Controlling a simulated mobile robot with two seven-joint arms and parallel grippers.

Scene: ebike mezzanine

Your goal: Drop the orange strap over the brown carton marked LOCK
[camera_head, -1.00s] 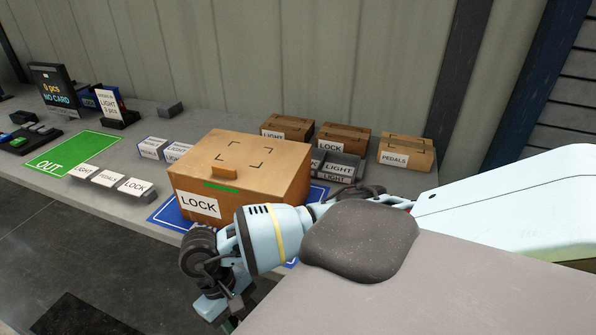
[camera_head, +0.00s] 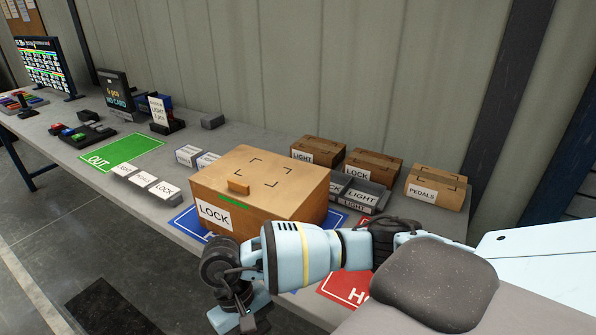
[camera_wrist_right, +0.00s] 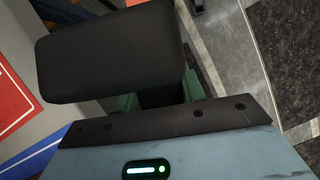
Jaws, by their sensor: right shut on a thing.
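A large brown carton (camera_head: 290,190) with a white LOCK label stands on a blue mat (camera_head: 187,222) on the bench. A smaller brown carton (camera_head: 378,160), also marked LOCK, stands at the back. A small orange-brown tab (camera_head: 238,187) sits on the large carton's top edge; I cannot make out an orange strap. My right gripper (camera_head: 248,322) is low in front of the bench, left of the red mat. In the right wrist view, my right gripper (camera_wrist_right: 160,95) is shut on a dark block-like thing (camera_wrist_right: 110,50). My left gripper is not in view.
A red mat (camera_head: 345,288) lies right of the blue one. Cartons marked LIGHT (camera_head: 318,150) and PEDALS (camera_head: 436,187) stand at the back by a grey LIGHT bin (camera_head: 362,195). A green OUT mat (camera_head: 122,150) and small labelled blocks (camera_head: 142,180) lie left.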

